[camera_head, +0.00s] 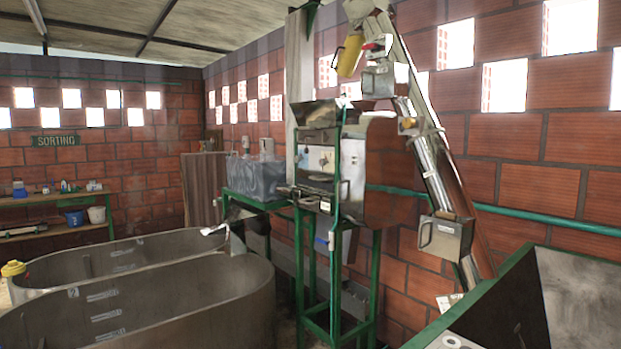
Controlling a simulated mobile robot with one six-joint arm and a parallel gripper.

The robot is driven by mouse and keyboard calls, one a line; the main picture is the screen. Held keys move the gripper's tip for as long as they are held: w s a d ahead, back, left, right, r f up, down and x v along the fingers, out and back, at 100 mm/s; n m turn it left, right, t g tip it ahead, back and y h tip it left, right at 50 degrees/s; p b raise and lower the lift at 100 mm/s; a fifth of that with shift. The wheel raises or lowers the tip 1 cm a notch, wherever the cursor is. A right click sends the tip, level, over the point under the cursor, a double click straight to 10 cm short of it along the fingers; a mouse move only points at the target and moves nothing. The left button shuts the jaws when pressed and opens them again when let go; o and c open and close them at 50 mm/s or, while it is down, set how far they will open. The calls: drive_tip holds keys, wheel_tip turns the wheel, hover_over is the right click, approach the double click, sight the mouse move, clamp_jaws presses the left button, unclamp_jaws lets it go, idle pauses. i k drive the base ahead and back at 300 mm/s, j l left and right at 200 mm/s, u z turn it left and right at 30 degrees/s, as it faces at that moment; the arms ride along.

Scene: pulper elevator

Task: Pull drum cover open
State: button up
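The pulper stands at the centre on a tall green frame (375,270). A pale front plate (318,160) faces left. My gripper is not in view.
Large grey tanks (150,310) fill the lower left. A slanted elevator tube (432,170) with a metal box (445,238) rises right of the pulper. A green-rimmed hopper (490,290) blocks the lower right. A brick wall stands close behind.

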sight(310, 181)
drive_tip(key=i+j, duration=0.35)
drive_tip(key=i, duration=0.2)
drive_tip(key=i+j, duration=0.3)
drive_tip(key=i, duration=0.25)
drive_tip(key=i+j, duration=0.35)
drive_tip(key=i, duration=0.2)
drive_tip(key=i+j, duration=0.3)
drive_tip(key=i, duration=0.25)
drive_tip(key=z, duration=0.05)
